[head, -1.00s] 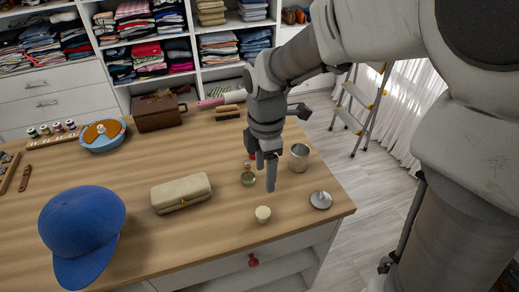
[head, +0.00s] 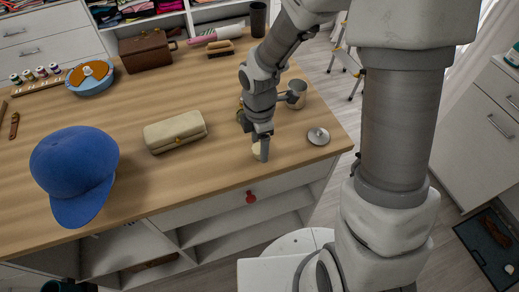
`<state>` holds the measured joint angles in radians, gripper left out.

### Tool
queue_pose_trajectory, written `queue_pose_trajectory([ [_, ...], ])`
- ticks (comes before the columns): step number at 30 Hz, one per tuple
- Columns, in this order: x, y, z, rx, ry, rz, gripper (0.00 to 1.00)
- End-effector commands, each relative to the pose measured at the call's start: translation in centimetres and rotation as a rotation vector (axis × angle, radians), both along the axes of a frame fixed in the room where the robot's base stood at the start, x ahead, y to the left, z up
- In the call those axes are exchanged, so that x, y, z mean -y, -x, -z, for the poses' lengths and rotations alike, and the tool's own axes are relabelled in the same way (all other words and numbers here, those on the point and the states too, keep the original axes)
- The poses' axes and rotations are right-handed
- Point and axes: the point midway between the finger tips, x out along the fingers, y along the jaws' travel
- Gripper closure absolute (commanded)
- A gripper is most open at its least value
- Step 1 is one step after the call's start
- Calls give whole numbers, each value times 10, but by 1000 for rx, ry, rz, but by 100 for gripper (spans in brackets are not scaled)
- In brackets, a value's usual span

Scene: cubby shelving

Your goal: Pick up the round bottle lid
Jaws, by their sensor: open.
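A small round cream lid-like piece (head: 256,152) is near the front edge of the wooden table, partly hidden behind my gripper's finger. My gripper (head: 261,146) points down right at this piece, with its jaws open. I cannot tell whether a finger touches it or whether it lies between the fingers. A round silver lid (head: 318,136) with a small knob lies flat to the right, apart from my gripper. Which of the two is the bottle lid is not certain from this view.
A metal cup (head: 297,93) stands behind my gripper, and a small bottle there is mostly hidden. A cream case (head: 175,132) and a blue cap (head: 75,172) are to the left. The table front has a drawer with a red knob (head: 251,198). Bare wood lies between case and gripper.

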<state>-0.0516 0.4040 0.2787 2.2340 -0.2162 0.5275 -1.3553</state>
Motion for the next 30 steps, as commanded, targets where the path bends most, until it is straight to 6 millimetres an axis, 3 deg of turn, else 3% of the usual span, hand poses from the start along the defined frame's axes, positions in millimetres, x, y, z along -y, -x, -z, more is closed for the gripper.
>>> queue_pose_trajectory([
  [9,0,0,6,0,0,1,31],
  [21,0,0,6,0,0,1,100],
  [30,0,0,3,1,0,1,100],
])
